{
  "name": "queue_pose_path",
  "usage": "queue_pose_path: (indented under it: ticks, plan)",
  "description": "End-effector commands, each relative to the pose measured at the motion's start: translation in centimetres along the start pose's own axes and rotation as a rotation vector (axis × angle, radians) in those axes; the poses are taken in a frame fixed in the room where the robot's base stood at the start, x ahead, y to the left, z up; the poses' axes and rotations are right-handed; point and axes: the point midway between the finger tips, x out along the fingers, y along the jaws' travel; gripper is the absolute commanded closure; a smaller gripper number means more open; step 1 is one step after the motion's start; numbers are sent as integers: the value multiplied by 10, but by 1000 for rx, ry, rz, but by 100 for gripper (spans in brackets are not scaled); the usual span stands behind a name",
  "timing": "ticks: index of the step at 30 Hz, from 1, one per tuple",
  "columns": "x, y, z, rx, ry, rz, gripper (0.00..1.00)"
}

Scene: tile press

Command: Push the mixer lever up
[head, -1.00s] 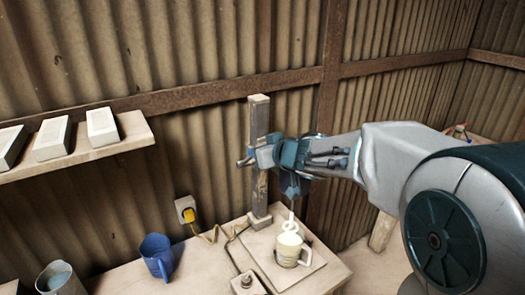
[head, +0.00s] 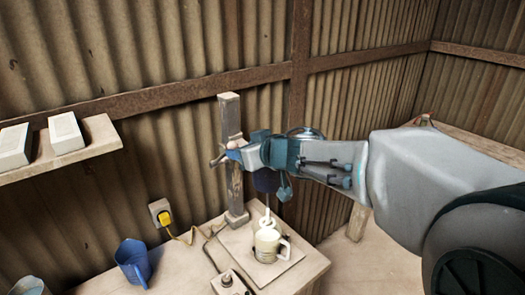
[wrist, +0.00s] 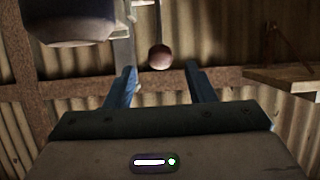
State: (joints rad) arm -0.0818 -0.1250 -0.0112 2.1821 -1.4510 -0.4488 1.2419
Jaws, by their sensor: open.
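The mixer has an upright post (head: 235,190), and its pale whisk (head: 266,222) hangs into a cream mug (head: 266,246). My gripper (head: 228,154) is beside the upper post, in front of the mixer head, which it largely hides in the head view. In the wrist view my gripper (wrist: 160,72) is open, with its two blue fingers apart. A round reddish-brown knob (wrist: 159,57), apparently the lever's end, shows between the fingers, near or just beyond their tips. I cannot tell whether it touches them. A dark rounded body (wrist: 70,22), probably the mixer head, is at upper left.
A blue jug (head: 133,262) stands on the table, left of the mixer. A yellow plug (head: 165,217) sits in a wall socket, and its cord runs to the mixer. A shelf (head: 100,135) with pale blocks is at the left. A corrugated wall is close behind.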

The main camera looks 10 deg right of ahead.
Motion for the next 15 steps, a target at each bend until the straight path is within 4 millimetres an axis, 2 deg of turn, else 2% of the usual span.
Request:
queue_pose_path:
  ticks: [1, 6, 15]
  plan:
    - [-11, 1, -1, -2, 3, 3, 51]
    - [-41, 1, -1, -1, 3, 3, 51]
    - [-74, 1, 0, 0, 1, 1, 51]
